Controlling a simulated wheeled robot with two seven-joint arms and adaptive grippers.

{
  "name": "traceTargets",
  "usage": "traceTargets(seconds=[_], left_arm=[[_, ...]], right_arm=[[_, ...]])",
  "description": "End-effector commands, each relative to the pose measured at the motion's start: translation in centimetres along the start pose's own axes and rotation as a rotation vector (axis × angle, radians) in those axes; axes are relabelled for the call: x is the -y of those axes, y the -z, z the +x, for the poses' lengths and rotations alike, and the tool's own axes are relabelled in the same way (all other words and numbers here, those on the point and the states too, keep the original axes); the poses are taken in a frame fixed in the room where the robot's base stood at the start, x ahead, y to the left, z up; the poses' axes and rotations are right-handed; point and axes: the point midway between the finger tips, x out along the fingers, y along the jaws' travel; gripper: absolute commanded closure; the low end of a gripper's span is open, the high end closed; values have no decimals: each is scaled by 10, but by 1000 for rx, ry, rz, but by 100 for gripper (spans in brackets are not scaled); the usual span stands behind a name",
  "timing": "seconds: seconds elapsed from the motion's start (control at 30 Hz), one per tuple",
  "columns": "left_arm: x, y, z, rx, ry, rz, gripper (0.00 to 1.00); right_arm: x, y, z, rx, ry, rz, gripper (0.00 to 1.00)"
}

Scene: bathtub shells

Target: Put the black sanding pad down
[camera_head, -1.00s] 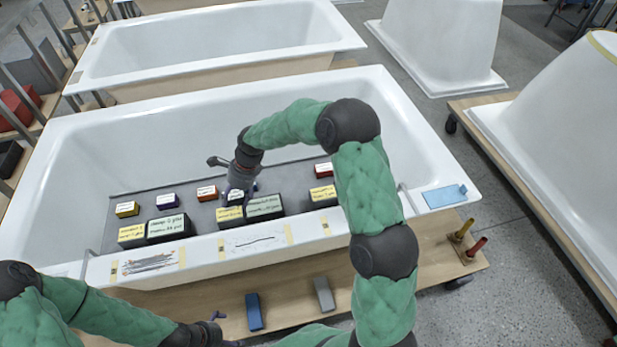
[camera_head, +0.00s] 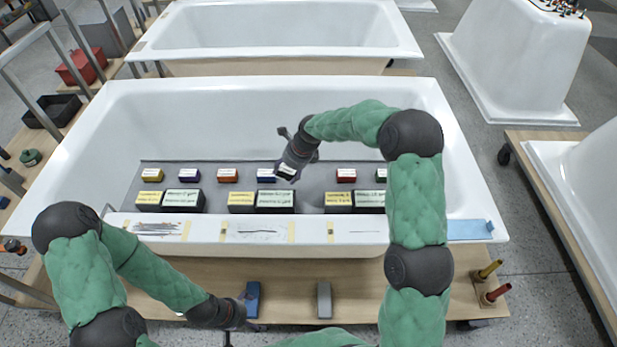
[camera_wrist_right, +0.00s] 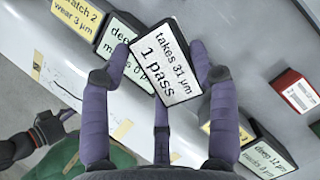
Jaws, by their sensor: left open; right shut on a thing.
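The black sanding pad (camera_wrist_right: 167,72) has a white label reading "takes 31 µm 1 pass". My right gripper (camera_wrist_right: 158,78) is shut on it, with purple fingers on both sides. In the head view the right gripper (camera_head: 288,168) holds the pad (camera_head: 286,172) over the grey mat (camera_head: 312,200) inside the front bathtub. It is just right of a blue pad (camera_head: 267,176); whether the held pad touches the mat cannot be told. My left gripper (camera_head: 243,311) is open and empty in front of the tub, beside a blue block (camera_head: 253,298).
Larger yellow blocks (camera_head: 241,203) and black blocks (camera_head: 275,203) stand in pairs along the tub's front. A red pad (camera_head: 346,176) lies to the right, with free mat before it. A grey block (camera_head: 324,300) lies on the wooden board (camera_head: 290,275).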

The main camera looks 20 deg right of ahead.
Motion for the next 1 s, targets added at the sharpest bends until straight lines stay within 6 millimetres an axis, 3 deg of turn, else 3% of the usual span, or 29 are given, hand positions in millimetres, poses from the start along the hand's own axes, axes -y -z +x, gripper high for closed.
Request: traceTargets(seconds=[0.2, 0.43, 0.77, 1.0], left_arm=[[6, 0, 16, 0, 0, 0, 0], [10, 1, 29, 1, 0, 0, 0], [13, 1, 36, 0, 0, 0, 0], [19, 2, 53, 1, 0, 0, 0]], right_arm=[[46, 22, 18, 0, 1, 3, 75], [75, 44, 47, 0, 0, 2, 75], [90, 55, 62, -1, -1, 0, 75], [93, 69, 92, -1, -2, -2, 75]])
